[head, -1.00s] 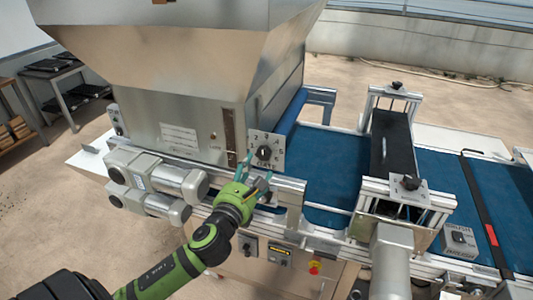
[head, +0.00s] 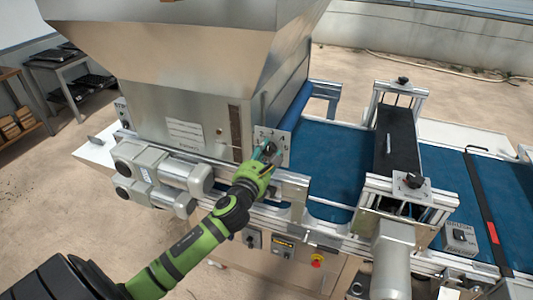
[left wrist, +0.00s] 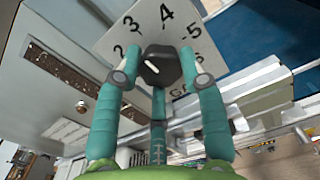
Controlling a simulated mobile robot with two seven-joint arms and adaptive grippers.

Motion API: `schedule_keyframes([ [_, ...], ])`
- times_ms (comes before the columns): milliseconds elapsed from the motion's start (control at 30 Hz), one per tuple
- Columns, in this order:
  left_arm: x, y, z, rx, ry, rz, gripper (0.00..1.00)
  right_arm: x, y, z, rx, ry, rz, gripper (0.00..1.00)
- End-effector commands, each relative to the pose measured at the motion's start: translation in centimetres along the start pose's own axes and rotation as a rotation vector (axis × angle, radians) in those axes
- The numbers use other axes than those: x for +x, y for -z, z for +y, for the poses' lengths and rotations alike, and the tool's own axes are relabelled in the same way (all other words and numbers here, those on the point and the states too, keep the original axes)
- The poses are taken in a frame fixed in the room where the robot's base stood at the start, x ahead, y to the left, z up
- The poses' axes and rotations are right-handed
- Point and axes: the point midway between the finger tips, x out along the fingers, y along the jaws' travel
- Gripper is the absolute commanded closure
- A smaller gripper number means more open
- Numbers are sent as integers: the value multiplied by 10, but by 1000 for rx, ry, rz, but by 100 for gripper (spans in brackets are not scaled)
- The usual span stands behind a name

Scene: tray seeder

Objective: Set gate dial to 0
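The gate dial (left wrist: 160,66) is a dark round knob with a white pointer mark on a pale plate (left wrist: 112,45). In the left wrist view the numbers 2, 3, 4 and 5 show around it, and fingers hide part of the plate. In the head view the left gripper (head: 266,154) covers much of the dial plate (head: 282,158).
The metal hopper (head: 170,75) rises behind and left of the plate. Motors (head: 160,165) stick out at the left, below it. A blue belt (head: 328,150) runs right, with a rail (head: 290,188) under the dial. A control panel with a red button (head: 317,260) is lower.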

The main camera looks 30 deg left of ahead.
Motion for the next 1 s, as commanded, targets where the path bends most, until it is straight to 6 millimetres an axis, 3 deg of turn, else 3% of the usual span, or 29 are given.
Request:
schedule_keyframes([
  [467, 0, 0, 0, -63, 0, 1, 92, -1, 0, 0, 0, 0, 0, 100],
  [1000, 0, 0, 0, -510, 0, 0, 92, -6, 1, 0, 1, 0, 0, 100],
])
